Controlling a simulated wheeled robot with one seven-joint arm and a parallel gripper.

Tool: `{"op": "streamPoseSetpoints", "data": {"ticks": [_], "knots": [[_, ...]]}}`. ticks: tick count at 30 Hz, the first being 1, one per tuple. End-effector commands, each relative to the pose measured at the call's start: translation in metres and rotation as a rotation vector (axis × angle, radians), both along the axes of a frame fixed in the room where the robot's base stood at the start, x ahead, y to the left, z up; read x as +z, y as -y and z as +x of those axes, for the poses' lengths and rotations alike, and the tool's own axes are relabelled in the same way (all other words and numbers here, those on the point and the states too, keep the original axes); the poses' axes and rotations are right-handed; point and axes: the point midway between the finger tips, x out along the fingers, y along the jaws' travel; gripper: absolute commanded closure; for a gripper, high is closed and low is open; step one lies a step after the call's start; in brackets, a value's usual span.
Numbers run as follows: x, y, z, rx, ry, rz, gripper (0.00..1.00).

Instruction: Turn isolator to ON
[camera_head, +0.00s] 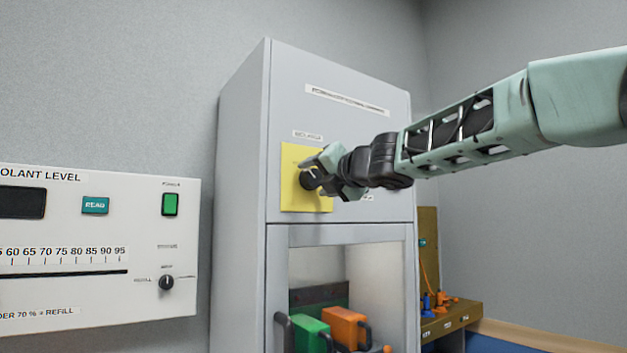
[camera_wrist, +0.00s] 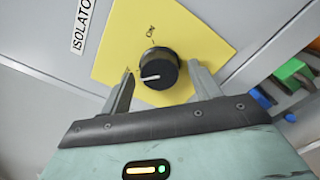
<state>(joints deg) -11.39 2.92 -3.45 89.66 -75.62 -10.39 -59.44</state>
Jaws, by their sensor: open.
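The isolator is a round black knob (camera_wrist: 157,69) on a yellow plate (camera_wrist: 193,30) on the grey cabinet front. In the wrist view a white pointer line on the knob points left, toward a mostly hidden mark, and the ON label lies above the knob. In the head view the yellow plate (camera_head: 290,198) shows, with the knob (camera_head: 307,180) partly covered by my gripper (camera_head: 322,173). My gripper is open, with one finger on each side of the knob in the wrist view (camera_wrist: 160,86). I cannot tell whether the fingers touch it.
Below the plate, an open cabinet bay holds a green block (camera_head: 311,334) and an orange block (camera_head: 345,326). A white coolant level panel (camera_head: 100,230) stands at left. A brown board (camera_head: 428,255) with small coloured items is at right.

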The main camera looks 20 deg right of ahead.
Motion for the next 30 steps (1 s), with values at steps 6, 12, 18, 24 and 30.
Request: {"op": "streamPoseSetpoints", "data": {"ticks": [6, 12, 18, 24, 30], "knots": [[-0.0001, 0.0, 0.0001, 0.0, 0.0, 0.0, 0.68], [-0.0001, 0.0001, 0.0002, 0.0, 0.0, 0.001, 0.82], [0.0004, 0.0003, 0.0003, -0.001, -0.011, 0.032, 0.82], [0.0012, 0.0004, 0.0002, -0.001, -0.041, 0.126, 0.82], [0.0017, 0.0, 0.0001, -0.001, -0.093, 0.285, 0.82]]}}
